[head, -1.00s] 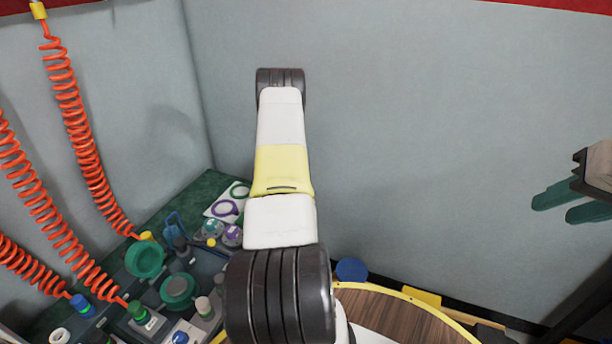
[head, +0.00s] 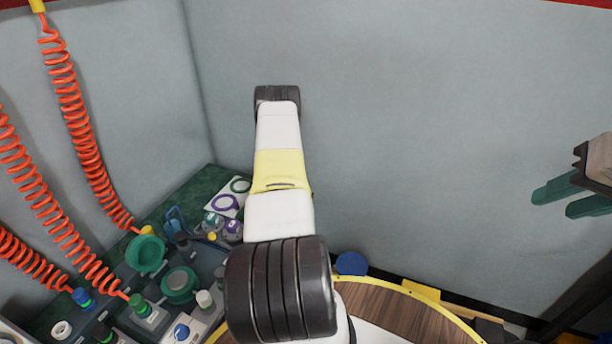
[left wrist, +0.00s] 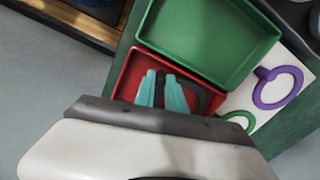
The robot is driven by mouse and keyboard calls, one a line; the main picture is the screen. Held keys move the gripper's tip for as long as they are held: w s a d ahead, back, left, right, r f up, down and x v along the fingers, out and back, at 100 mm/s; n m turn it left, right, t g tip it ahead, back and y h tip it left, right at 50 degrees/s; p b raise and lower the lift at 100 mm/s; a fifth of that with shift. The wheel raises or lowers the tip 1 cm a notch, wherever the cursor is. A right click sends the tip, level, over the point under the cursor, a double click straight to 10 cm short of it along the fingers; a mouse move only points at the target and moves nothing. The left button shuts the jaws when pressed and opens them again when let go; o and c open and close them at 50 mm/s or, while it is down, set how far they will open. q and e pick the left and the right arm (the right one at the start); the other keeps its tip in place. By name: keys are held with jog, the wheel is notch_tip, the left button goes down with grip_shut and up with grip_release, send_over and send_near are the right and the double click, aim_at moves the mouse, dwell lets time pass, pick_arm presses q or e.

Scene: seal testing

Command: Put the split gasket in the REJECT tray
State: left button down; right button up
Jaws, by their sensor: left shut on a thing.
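In the left wrist view my left gripper (left wrist: 161,92) has teal fingers pointing into a red tray (left wrist: 126,84). It is shut on a dark, curved gasket (left wrist: 207,98), which shows beside and between the fingers over the tray. The split in it cannot be made out, nor whether it touches the tray floor. No label is readable on the red tray. In the head view my left arm fills the middle and hides its gripper and the trays. My right gripper (head: 553,203) is at the right edge, fingers apart and empty.
A green tray (left wrist: 205,40) adjoins the red one. A white card with a purple ring (left wrist: 262,95) and a green ring (left wrist: 238,116) lies beside them. In the head view, orange coiled hoses (head: 75,110) hang over fixtures at left. A round wooden top (head: 400,310) is at lower right.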

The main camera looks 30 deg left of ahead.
pick_arm(q)
jog(key=shift+f, duration=0.3)
jog(key=c, duration=1.3)
grip_release()
jog(key=shift+r, duration=0.1)
notch_tip(320, 180, up, 8)
jog(key=shift+f, duration=0.15)
